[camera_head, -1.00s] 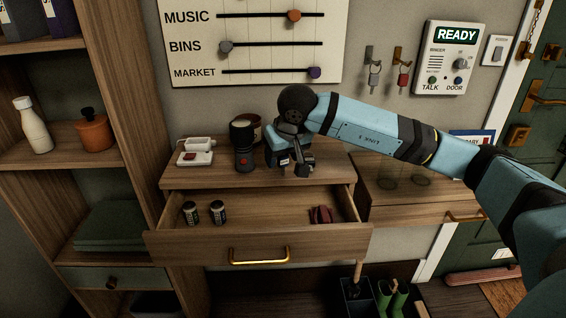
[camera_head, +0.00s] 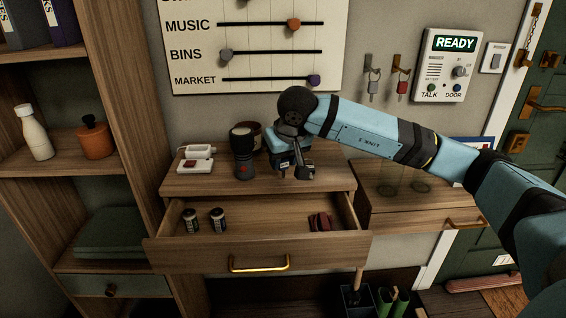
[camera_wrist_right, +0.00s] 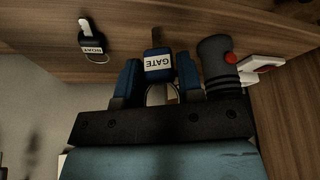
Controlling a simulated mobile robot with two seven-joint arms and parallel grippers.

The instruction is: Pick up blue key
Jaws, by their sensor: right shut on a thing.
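My right gripper (camera_head: 296,172) is low over the front of the cabinet top, its fingers pointing down. In the right wrist view its two blue fingers (camera_wrist_right: 158,80) are shut on a blue key tag (camera_wrist_right: 158,62) lettered GATE, with a ring below it. In the head view the arm and gripper mostly hide both tags, and I cannot tell whether the held one is clear of the surface. My left gripper is out of view.
A dark flashlight (camera_head: 243,153) stands close to the gripper, with a white device (camera_head: 196,158) farther left. The open drawer (camera_head: 290,217) below holds two batteries (camera_head: 204,221) and a red item (camera_head: 320,221). Keys (camera_head: 402,87) hang on wall hooks.

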